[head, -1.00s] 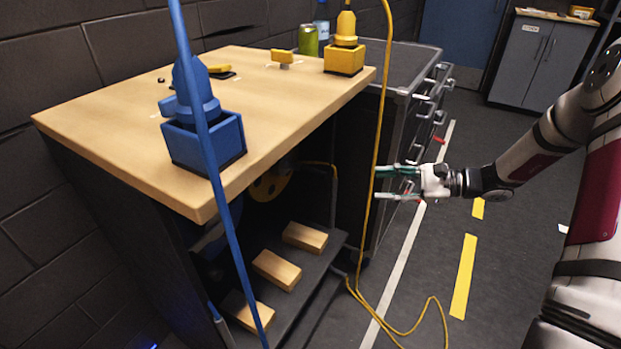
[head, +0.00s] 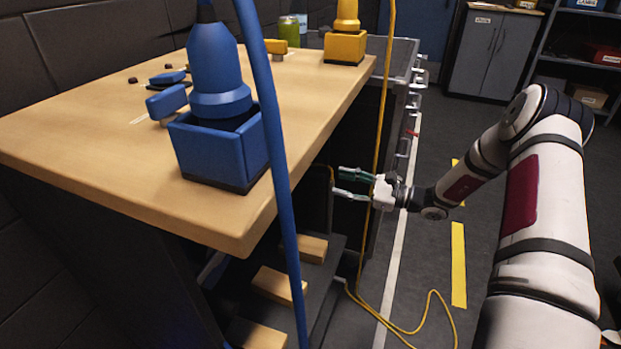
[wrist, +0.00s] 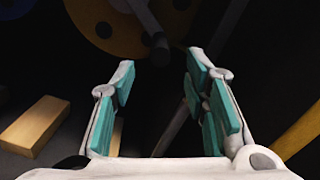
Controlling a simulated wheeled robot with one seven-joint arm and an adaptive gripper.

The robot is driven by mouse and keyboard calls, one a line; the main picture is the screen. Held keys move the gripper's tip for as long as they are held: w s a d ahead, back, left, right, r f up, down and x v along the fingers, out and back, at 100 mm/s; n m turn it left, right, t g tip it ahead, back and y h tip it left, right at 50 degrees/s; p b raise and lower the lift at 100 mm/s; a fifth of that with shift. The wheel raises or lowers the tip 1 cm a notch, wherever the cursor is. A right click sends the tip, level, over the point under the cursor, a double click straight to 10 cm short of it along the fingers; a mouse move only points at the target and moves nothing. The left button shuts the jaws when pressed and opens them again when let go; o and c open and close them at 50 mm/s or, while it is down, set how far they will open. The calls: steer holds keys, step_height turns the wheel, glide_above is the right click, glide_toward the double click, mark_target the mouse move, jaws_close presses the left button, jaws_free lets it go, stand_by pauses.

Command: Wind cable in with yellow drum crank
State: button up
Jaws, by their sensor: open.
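In the wrist view the yellow drum (wrist: 95,22), a disc with round holes, shows at the top, cut off by the frame edge. A grey crank bar (wrist: 140,14) runs over it and ends in a dark handle (wrist: 158,50) ahead of the space between my fingertips. My gripper (wrist: 160,66) is open and empty, with teal pads. In the head view my gripper (head: 345,183) reaches in beside the bench's right side, below the top. The yellow cable (head: 384,110) hangs down across the gripper and loops on the floor. The drum is hidden in the head view.
A blue cable (head: 275,140) hangs in front of the wooden bench top (head: 90,150), near a blue socket box (head: 218,155). A yellow socket box (head: 345,47) stands at the far corner. Wooden blocks (head: 280,285) lie on the low shelf. Floor at right is clear.

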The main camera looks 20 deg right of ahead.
mark_target(313, 176)
steer(key=b+x, duration=0.2)
steer(key=x, duration=0.7)
steer(key=shift+w+a, duration=0.15)
steer(key=shift+a, duration=0.1)
jaws_close()
